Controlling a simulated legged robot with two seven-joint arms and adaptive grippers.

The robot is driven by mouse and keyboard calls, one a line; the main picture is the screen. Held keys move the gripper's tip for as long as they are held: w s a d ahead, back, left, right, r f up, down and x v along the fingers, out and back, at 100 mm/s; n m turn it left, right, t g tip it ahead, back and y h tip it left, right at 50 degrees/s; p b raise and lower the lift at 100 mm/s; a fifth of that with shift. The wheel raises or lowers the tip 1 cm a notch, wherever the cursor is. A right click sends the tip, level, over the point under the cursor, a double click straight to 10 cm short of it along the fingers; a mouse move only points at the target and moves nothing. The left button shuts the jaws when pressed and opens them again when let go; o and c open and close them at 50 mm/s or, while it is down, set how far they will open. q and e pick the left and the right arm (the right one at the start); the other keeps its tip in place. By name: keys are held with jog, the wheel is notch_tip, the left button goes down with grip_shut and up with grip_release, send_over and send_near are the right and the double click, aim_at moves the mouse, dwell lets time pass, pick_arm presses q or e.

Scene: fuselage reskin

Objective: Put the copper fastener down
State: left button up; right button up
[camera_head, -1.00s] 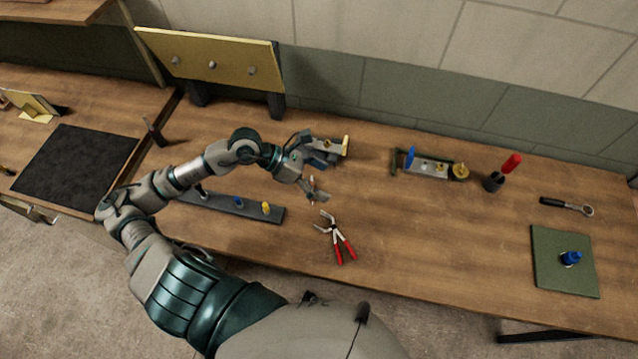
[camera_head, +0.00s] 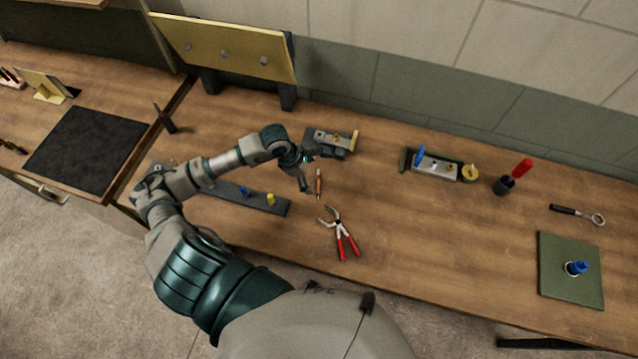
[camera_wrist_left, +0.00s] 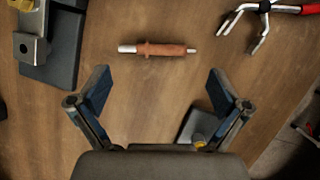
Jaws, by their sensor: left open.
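The copper fastener (camera_wrist_left: 160,49) lies flat on the wooden bench, with a copper-coloured body and silver ends. It also shows in the head view (camera_head: 318,184), just right of my left gripper (camera_head: 305,174). In the left wrist view my left gripper (camera_wrist_left: 155,92) is open with nothing between its fingers. The fastener lies ahead of the fingertips, apart from both. My right gripper is in neither view.
Red-handled pliers (camera_head: 340,234) lie just right of the fastener. A dark strip (camera_head: 222,194) with blue and yellow pegs lies near the bench's front edge. A grey block fixture (camera_head: 333,142) stands behind the gripper.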

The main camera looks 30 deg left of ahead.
aim_at(313, 186)
pick_arm(q)
jog(key=shift+d+f, duration=0.15)
jog(key=shift+f, duration=0.25)
jog(key=x, duration=0.2)
jog(key=p+x, duration=0.1)
jog(key=shift+s+a+f, duration=0.1)
jog(key=shift+a+f, duration=0.1)
jog(key=shift+f, duration=0.25)
jog(key=shift+a+f, duration=0.1)
jog(key=shift+f, duration=0.3)
jog(key=shift+c, duration=0.5)
jog(key=c, duration=0.8)
jog(key=shift+c, duration=0.8)
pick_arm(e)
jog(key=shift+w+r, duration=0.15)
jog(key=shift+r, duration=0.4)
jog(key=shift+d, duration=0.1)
pick_arm(q)
jog(key=shift+r, duration=0.1)
